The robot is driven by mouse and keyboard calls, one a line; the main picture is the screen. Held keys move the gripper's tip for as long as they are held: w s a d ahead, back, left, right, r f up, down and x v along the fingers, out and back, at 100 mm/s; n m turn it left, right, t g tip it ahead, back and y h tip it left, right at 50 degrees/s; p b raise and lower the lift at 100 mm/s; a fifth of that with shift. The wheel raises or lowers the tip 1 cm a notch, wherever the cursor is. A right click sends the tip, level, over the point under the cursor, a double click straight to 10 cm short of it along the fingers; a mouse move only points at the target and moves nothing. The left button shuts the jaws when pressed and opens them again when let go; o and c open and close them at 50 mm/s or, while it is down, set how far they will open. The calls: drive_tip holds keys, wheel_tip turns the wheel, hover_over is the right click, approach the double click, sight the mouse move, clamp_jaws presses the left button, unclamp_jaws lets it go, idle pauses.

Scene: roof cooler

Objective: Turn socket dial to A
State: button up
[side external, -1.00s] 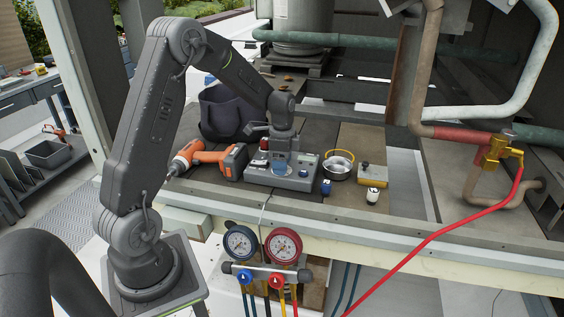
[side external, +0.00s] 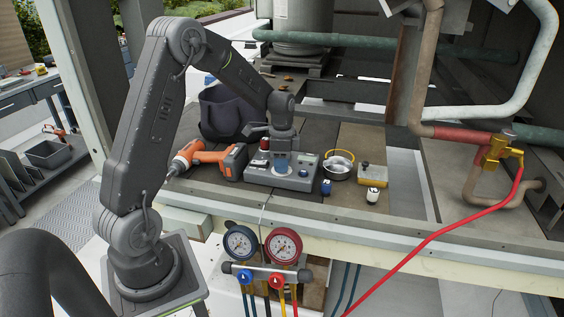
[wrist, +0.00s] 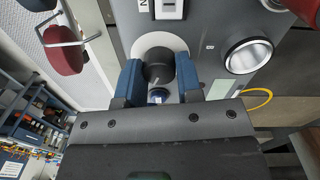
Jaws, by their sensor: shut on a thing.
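The grey control box (side external: 268,176) sits on the rooftop deck, beneath my gripper. In the wrist view, the dark round socket dial (wrist: 158,66) stands on a pale round plate on the box's grey face (wrist: 212,22). My gripper (wrist: 160,82) has its two blue fingers on either side of the dial, shut on it. In the side view my gripper (side external: 282,160) points down at the box, and its fingers are partly hard to make out. The dial's pointer and its letter marks around it are mostly hidden. A letter "B" shows to the right on the face.
A silver round knob (wrist: 248,56) is right of the dial. An orange drill (side external: 208,160) lies left of the box, with a dark bag (side external: 222,112) behind. A metal bowl (side external: 339,168) and small items stand right. Gauges (side external: 262,244) hang in front.

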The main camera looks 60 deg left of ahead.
drive_tip(key=n, duration=0.5)
drive_tip(key=shift+n, duration=0.4)
drive_tip(key=n, duration=0.5)
drive_tip(key=shift+n, duration=0.3)
drive_tip(key=n, duration=0.5)
drive_tip(key=shift+t, duration=0.3)
drive_tip(key=n, duration=0.6)
drive_tip(key=shift+n, duration=0.3)
drive_tip(key=o, duration=0.9)
drive_tip(key=shift+s, duration=0.1)
drive_tip(key=shift+o, duration=0.2)
wheel_tip(320, 180, up, 14)
drive_tip(key=shift+s, duration=0.25)
